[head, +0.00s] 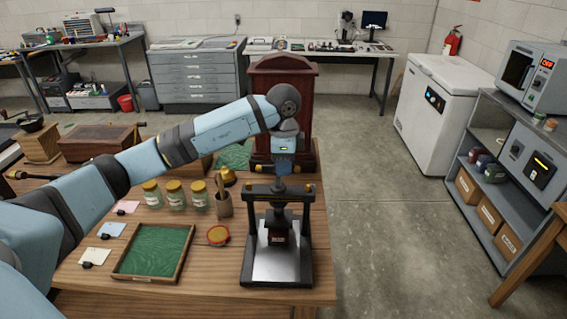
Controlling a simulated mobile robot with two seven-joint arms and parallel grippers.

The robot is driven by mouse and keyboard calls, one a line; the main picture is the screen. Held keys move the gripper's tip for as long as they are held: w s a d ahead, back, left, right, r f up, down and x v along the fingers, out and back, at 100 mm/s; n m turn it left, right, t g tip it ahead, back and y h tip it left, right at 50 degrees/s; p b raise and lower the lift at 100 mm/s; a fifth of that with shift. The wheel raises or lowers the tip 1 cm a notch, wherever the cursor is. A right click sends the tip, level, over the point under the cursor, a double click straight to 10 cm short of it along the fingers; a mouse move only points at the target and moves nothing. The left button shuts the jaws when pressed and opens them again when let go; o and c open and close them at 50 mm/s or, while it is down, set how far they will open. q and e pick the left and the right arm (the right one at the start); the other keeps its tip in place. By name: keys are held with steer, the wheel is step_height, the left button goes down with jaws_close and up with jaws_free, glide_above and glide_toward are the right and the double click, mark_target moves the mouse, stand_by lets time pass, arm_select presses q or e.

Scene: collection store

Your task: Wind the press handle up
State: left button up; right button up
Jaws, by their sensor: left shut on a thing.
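The press stands at the right front of the wooden table, with a black frame (250,215) and a pale metal base plate (276,266). A dark block (278,232) sits under its screw, above the plate. My left gripper (281,176) points down at the top of the press and is shut on the handle there. My right gripper is not in view.
A green-lined tray (118,277), several jars (174,194), a brush cup (223,204) and a round red-rimmed dish (218,236) stand left of the press. A tall dark wooden cabinet (283,72) rises behind it. Open floor (380,240) lies to the right.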

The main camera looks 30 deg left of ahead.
arm_select(q)
steer(key=o, duration=0.9)
step_height(320, 180, up, 14)
steer(key=shift+f, duration=0.1)
stand_by(0.5)
